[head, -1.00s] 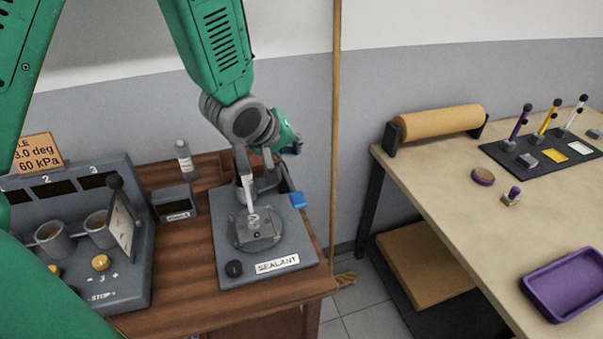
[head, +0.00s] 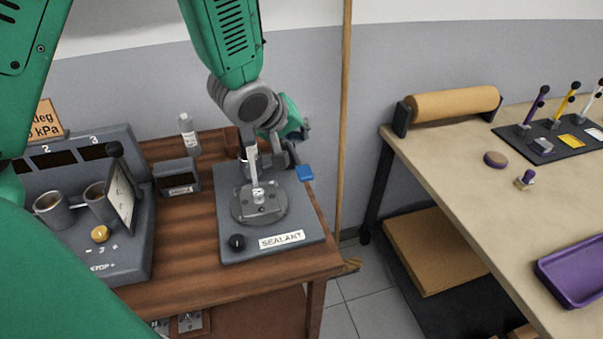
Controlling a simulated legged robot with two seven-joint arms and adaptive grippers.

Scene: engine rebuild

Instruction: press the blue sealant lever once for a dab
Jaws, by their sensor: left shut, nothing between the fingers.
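The sealant dispenser (head: 228,208) stands on the wooden bench, with a dark base and a white "SEALANT" label at its front. Its blue lever (head: 304,173) sticks out at the right side of the dispenser. A round grey plate (head: 243,212) sits under the dispenser's nozzle. My left gripper (head: 294,131) is shut and empty, just above and slightly left of the blue lever in the picture. My wrist partly hides the gripper and the dispenser's top. I cannot tell whether the fingertips touch the lever. My right gripper is not in view.
A grey machine with cups (head: 50,208) and a dark-knobbed handle stands left of the dispenser. A small bottle (head: 186,135) and a labelled box (head: 177,178) stand behind. A wooden pole (head: 345,120) rises at the right. A second table (head: 455,175) holds a roll and a purple tray (head: 578,275).

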